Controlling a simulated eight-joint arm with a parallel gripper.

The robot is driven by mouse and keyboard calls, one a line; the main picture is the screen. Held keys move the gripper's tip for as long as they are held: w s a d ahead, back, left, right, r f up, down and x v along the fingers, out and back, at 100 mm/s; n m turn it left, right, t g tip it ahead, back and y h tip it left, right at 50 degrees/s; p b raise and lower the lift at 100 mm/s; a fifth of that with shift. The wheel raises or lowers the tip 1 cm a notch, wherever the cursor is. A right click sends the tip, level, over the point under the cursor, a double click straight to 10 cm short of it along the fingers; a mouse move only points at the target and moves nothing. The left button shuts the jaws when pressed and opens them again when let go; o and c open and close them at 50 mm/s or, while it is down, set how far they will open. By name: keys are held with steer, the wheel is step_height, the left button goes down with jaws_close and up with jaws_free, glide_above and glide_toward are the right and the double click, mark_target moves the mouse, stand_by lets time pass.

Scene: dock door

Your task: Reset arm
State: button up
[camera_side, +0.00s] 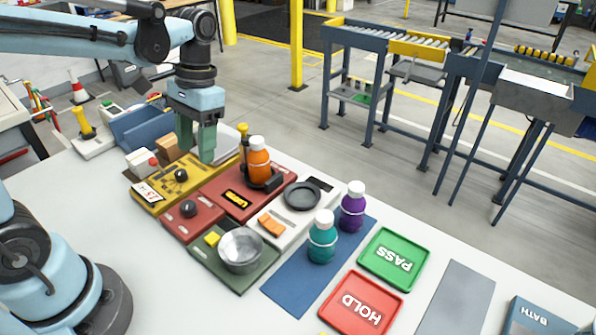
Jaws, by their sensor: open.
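My gripper (207,146) hangs from my light blue arm at the upper left. Its green fingers point down above the yellow panel (150,197), apart from the things around it. It is open, and I see nothing held between the fingers. An orange bottle (259,160) with a white cap stands upright in a dark holder on the red panel (226,205), to the right of the gripper. A teal bottle (322,240) and a purple bottle (352,208) stand upright on the blue mat (290,290).
A metal bowl (240,250) sits on a green panel. A dark round dish (303,196) is on a white device. A green PASS tray (393,258) and red HOLD tray (361,303) lie at the right. A conveyor (395,42) stands behind.

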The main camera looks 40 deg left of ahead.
steer(key=d+t, duration=0.1)
steer(key=t, duration=0.2)
steer(key=d+t, duration=0.1)
steer(key=t, duration=0.2)
steer(key=s+d+t, duration=0.1)
steer(key=t, duration=0.2)
steer(key=shift+t, duration=0.4)
